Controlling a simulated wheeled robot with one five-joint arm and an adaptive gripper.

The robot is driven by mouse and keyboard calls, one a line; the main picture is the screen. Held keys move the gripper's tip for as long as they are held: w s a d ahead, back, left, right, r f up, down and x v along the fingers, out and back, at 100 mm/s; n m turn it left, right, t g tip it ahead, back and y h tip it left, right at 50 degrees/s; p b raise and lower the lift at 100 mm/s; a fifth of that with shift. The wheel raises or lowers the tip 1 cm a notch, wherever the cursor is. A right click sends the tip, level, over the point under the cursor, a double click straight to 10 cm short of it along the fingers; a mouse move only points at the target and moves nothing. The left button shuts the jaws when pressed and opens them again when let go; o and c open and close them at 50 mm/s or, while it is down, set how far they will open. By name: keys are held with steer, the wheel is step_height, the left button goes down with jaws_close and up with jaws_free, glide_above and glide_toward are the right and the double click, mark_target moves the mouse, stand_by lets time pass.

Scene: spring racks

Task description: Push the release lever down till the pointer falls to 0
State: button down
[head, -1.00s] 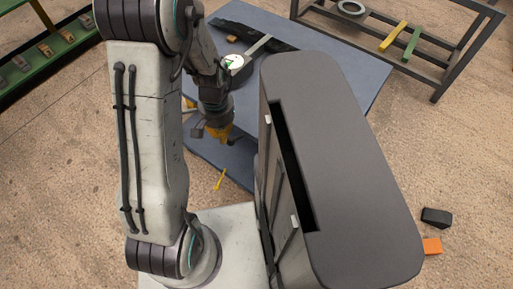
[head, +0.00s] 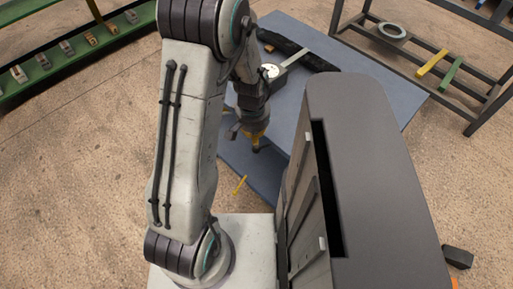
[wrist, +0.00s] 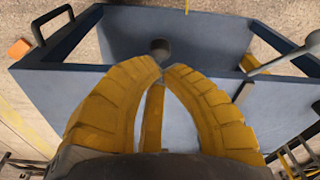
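The white-faced round gauge (head: 270,71) sits on the blue bench (head: 310,62) in the head view; its pointer is too small to read. My gripper (head: 256,145) points down over the bench's near part, nearer to me than the gauge. In the wrist view its yellow fingers (wrist: 163,68) curve in until their tips almost meet, with nothing seen clamped at the tips. A dark round knob (wrist: 160,47) shows just beyond the tips; I cannot tell if they touch it. A grey rod with a ball end (wrist: 314,40) is at the right. I cannot tell which is the release lever.
A thin yellow bar (head: 240,185) shows near the bench's near edge. A green rack (head: 100,52) stands at the left and a dark rack (head: 440,60) at the back right. A dark block (head: 457,256) lies on the floor at the right. Open floor lies left.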

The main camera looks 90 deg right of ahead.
mark_target(256, 147)
steer(key=shift+s+d+f+b, duration=0.15)
steer(key=shift+f+b, duration=0.5)
steer(key=shift+f, duration=1)
steer(key=shift+w+d+f+b, duration=0.15)
steer(key=shift+f+b, duration=0.45)
steer(key=shift+f, duration=1)
steer(key=shift+s, duration=0.1)
step_height(256, 147, down, 4)
steer(key=b, duration=0.4)
steer(key=shift+f, duration=0.25)
steer(key=a, duration=0.1)
steer(key=w+a+r, duration=0.1)
steer(key=shift+w+a+b, duration=0.15)
steer(key=shift+a+b, duration=0.2)
steer(key=shift+r, duration=0.1)
